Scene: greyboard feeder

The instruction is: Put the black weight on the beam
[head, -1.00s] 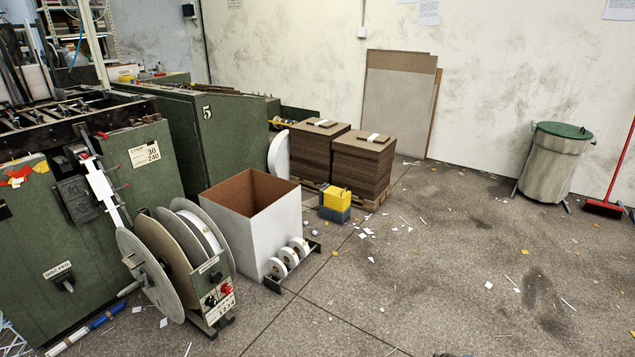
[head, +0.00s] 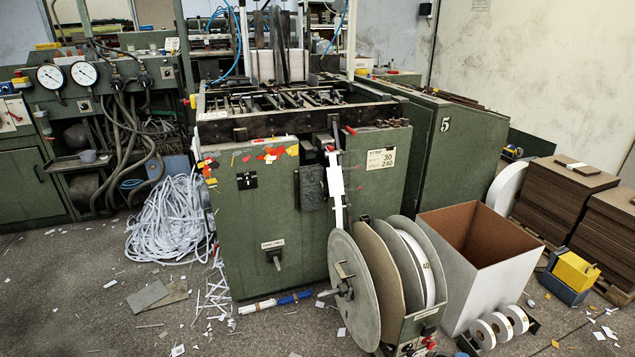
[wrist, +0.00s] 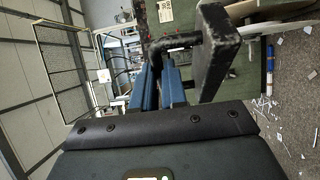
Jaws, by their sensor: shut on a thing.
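In the wrist view, my gripper (wrist: 162,84) has two blue fingers shut on the bent handle of the black weight (wrist: 217,52). The weight is a dark, worn, thick block. It is held clear of the floor, at the upper right of the fingers. Neither my gripper nor the weight shows in the head view.
The green machine (head: 250,215) fills the middle. The reel (head: 345,290) and an open white box (head: 495,290) stand in front and to the right. A tangle of white strips (head: 168,222) lies left. Paper scraps litter the floor, which is open at the front left.

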